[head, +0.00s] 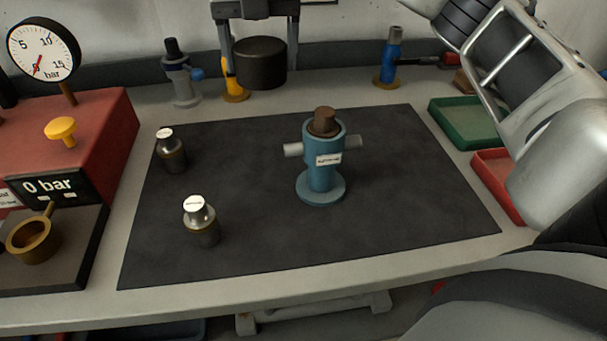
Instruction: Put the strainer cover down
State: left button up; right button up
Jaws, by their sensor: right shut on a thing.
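My right gripper (260,62) hangs down from the top edge of the head view, one finger on each side of a dark, round, cup-like cover (260,65). It is shut on this cover, which I take for the strainer cover. The cover is level and appears in the air, in front of the back of the bench. The teal strainer body (321,174) stands upright on the dark mat (260,255), its top uncovered, with a brown cylinder (324,119) sticking out. The cover is apart from it, up and left in the picture. My left gripper is not in view.
Two small metal weights (203,228) (172,155) stand on the mat's left side. A red gauge unit (95,130) is at left. Green (465,125) and red (495,180) trays lie at right, beside my right arm. Several fittings line the back. The mat's front right is clear.

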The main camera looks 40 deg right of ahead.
aim_at(279, 43)
jog(key=d+m, duration=0.1)
jog(key=m, duration=0.1)
jog(key=d+m, duration=0.1)
jog(key=m, duration=0.1)
jog(key=d+m+b, duration=0.1)
jog(key=m, duration=0.1)
jog(key=shift+w+d+f, duration=0.1)
jog(key=shift+d+f, duration=0.05)
jog(key=shift+f, duration=0.1)
jog(key=shift+m, duration=0.4)
notch_tip(279, 43, down, 18)
jog(key=shift+d, duration=0.1)
jog(key=shift+f, duration=0.1)
jog(key=shift+f, duration=0.4)
jog(key=o, duration=0.9)
jog(key=shift+r, duration=0.1)
jog(key=shift+c, duration=0.2)
